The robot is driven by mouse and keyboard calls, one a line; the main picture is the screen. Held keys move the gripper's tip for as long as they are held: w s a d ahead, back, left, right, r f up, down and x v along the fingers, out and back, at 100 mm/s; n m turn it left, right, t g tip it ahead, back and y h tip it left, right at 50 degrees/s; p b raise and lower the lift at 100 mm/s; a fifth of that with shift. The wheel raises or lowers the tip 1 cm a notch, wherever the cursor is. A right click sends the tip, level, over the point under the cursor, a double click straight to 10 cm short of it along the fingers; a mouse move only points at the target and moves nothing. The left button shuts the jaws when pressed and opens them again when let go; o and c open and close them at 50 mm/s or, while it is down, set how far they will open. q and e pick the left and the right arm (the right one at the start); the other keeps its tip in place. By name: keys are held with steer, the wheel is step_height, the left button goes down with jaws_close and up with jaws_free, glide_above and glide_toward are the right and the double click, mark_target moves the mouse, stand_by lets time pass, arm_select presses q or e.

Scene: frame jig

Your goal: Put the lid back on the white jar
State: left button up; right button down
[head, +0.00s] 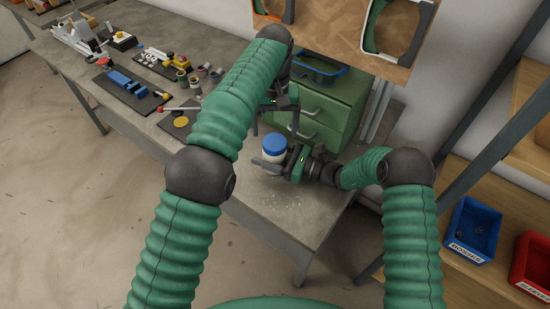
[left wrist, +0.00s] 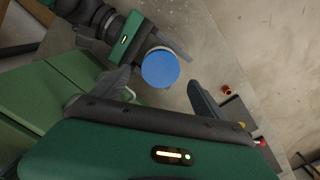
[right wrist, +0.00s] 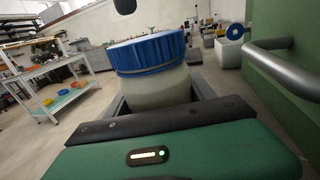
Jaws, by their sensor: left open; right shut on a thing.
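The white jar (head: 273,156) stands on the workbench near its right end, with the blue lid (head: 274,142) on its top. The right wrist view shows the jar (right wrist: 157,88) upright, with the ribbed lid (right wrist: 148,52) over its mouth; I cannot tell whether it is fully seated. My right gripper (head: 270,163) is shut on the jar's body from the right. My left gripper (head: 280,106) is open and empty above the jar. In the left wrist view the lid (left wrist: 160,67) lies beyond and between the open left fingers (left wrist: 158,90), apart from them.
A green drawer cabinet (head: 325,112) with bar handles stands on the bench right behind the jar. Black boards with tools and parts (head: 131,86) lie to the left. The bench front (head: 258,190) around the jar is clear. Blue (head: 472,232) and red bins sit at the right.

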mark_target(275, 141)
arm_select(q)
steer(key=shift+c, duration=0.2)
steer(key=shift+w+r+n, duration=0.1)
steer(key=shift+r+n, duration=0.8)
steer(key=shift+r, duration=0.65)
steer(key=shift+c, duration=0.2)
steer(key=shift+r, duration=0.2)
step_height(275, 141, down, 8)
steer(key=shift+f, duration=0.1)
